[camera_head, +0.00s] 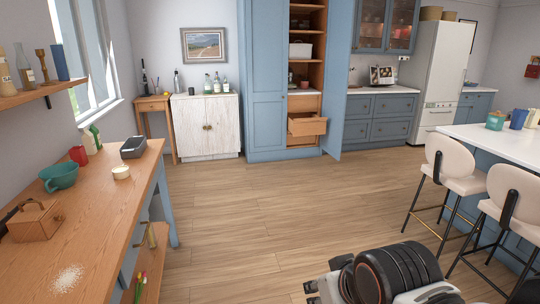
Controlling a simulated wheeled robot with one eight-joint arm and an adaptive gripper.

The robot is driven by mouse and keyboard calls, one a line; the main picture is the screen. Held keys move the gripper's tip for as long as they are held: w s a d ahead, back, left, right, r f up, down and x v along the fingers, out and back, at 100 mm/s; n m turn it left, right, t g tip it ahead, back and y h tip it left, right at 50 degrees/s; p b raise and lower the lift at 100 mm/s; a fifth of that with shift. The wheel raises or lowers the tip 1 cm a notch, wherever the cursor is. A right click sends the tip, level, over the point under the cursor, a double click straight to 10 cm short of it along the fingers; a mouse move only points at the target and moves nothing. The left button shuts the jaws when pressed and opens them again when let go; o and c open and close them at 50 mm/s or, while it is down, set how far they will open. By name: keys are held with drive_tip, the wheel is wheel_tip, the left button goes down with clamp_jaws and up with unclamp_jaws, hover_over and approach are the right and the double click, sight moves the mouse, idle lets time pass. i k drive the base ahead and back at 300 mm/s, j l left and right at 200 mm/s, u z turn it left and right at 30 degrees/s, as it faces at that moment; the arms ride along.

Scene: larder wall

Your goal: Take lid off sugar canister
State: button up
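No container in view is readably marked as sugar. Part of my arm shows at the bottom right of centre, over the floor and far from these containers. I cannot make out any gripper fingers.
White powder (68,278) lies on the wooden counter (105,215), with a green bowl (60,176) behind it. The larder cupboard (265,100) stands open with a drawer (307,126) pulled out. Stools (450,170) line the island (500,138). The middle floor is clear.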

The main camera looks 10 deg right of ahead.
sight(498, 113)
drive_tip(key=i+z, duration=0.2)
drive_tip(key=i, duration=0.3)
drive_tip(key=i+z, duration=0.25)
drive_tip(key=i, duration=0.3)
drive_tip(key=i+j+z, duration=0.2)
drive_tip(key=i, duration=0.3)
drive_tip(key=i+j+z, duration=0.2)
drive_tip(key=i, duration=0.3)
drive_tip(key=i+l+z, duration=0.2)
drive_tip(key=i, duration=1.15)
drive_tip(key=i+l+z, duration=0.2)
drive_tip(key=i, duration=1.15)
drive_tip(key=i+u, duration=0.3)
drive_tip(key=i, duration=1.35)
drive_tip(key=i+l+z, duration=0.15)
drive_tip(key=i+z, duration=0.5)
drive_tip(key=z, duration=0.15)
drive_tip(key=i+z, duration=0.4)
drive_tip(key=i+j+z, duration=0.2)
drive_tip(key=z, duration=0.15)
drive_tip(key=i, duration=0.1)
